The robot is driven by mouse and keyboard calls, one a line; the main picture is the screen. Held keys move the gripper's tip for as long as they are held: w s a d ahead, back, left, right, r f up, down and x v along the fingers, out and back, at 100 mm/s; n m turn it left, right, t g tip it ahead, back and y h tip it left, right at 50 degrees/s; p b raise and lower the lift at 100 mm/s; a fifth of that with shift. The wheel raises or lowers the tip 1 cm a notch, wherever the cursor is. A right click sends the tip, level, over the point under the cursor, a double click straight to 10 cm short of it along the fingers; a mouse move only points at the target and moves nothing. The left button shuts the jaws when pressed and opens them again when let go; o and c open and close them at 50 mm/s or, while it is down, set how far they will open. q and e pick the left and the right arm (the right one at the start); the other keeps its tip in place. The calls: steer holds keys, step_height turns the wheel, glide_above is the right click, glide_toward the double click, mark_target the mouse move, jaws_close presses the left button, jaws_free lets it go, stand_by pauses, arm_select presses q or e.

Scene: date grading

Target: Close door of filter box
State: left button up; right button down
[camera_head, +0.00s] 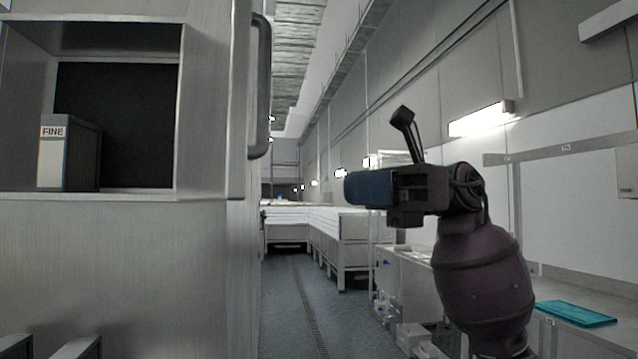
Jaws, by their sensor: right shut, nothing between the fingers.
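The filter box (205,95) is a recess in a steel cabinet at the left. Its opening is uncovered, and a filter marked FINE (53,160) stands inside on the left. The door (239,100) stands open, seen nearly edge-on at the right of the opening. A vertical bar handle (262,85) is on its right face. My right gripper (352,188) is shut and empty, right of the door and lower than the handle, pointing left. It appears apart from the door. My left gripper is not in view.
A floor aisle (300,300) runs back between the cabinet and the right-hand benches. White tables (340,225) stand farther back. A teal tray (575,313) lies on the bench at the right. The space between the door and my right gripper looks clear.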

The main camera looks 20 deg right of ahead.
steer(key=s+a+p, duration=0.1)
steer(key=a+p, duration=0.1)
steer(key=a, duration=1.1)
steer(key=shift+s, duration=0.15)
steer(key=shift+a, duration=0.15)
